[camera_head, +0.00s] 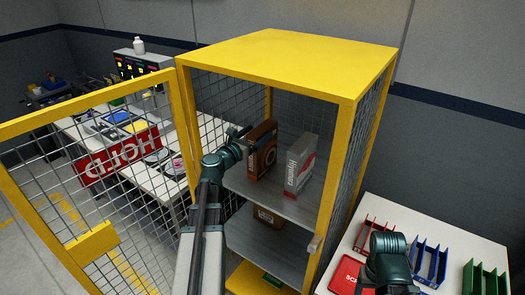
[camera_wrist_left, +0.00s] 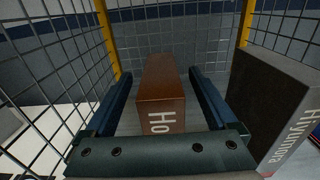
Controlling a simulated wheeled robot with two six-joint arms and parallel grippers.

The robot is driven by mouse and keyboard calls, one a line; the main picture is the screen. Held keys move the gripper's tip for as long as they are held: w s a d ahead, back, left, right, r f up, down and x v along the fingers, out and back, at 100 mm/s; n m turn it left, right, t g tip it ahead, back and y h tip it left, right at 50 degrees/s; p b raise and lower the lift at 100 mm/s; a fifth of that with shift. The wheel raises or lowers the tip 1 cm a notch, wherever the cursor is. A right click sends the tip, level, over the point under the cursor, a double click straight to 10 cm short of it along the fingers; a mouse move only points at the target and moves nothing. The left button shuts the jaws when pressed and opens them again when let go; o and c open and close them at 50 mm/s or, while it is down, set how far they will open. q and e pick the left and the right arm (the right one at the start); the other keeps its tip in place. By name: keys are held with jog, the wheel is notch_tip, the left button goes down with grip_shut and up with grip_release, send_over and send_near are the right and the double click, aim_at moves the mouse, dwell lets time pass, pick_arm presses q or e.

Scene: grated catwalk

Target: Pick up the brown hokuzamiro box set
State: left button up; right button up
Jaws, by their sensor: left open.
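The brown box set (camera_head: 262,150) stands upright on the upper shelf of the yellow-framed cage cabinet. In the left wrist view the brown box set (camera_wrist_left: 162,92) shows white "Ho" lettering on its near face. My left gripper (camera_head: 240,132) reaches into the cabinet at the box's left. In the left wrist view my left gripper (camera_wrist_left: 158,74) is open, one finger on each side of the box. Gaps show beside the box, and I cannot tell whether either finger touches it. My right arm shows at the lower right, but its gripper does not.
A grey-white "Hyumora" box (camera_head: 299,165) stands just right of the brown box; it also shows in the left wrist view (camera_wrist_left: 268,105). Another box (camera_head: 267,216) is on the lower shelf. The mesh door (camera_head: 95,190) stands open at left. Coloured trays (camera_head: 430,262) lie on a right-hand table.

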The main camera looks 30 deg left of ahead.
aim_at(262, 128)
pick_arm(q)
jog(key=w, duration=0.3)
jog(key=shift+w+d, duration=0.15)
jog(key=shift+w, duration=0.2)
grip_shut()
